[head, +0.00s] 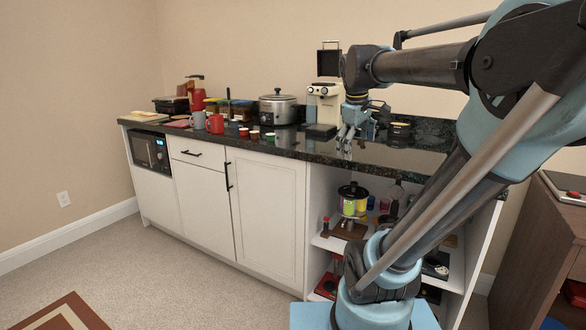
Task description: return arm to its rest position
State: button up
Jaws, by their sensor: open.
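My gripper (347,138) is over the front part of the dark countertop (400,158), right of the cream coffee machine (325,104). Its fingers point down and are apart, with nothing visible between them. The fingertips are close to the counter surface; I cannot tell whether they touch it. My arm comes from the lower right, rises past the right side of the picture and reaches back left to the gripper. It hides part of the counter's right end.
Open shelves below hold a jar (352,200) and other items. A wooden cabinet (545,250) stands at right. The carpet (165,280) at left is mostly clear.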

jog(key=s+f+m, duration=0.4)
jog(key=s+f, duration=0.4)
jog(key=f, duration=0.3)
jog(key=s+f+m+g+y, duration=0.1)
jog(key=s+f+m, duration=0.3)
jog(key=s+f, duration=0.5)
notch_tip(320, 180, down, 4)
jog(key=shift+a+r+m, duration=0.25)
jog(key=shift+a+m, duration=0.15)
jog(key=shift+w+f, duration=0.2)
jog(key=shift+w, duration=0.2)
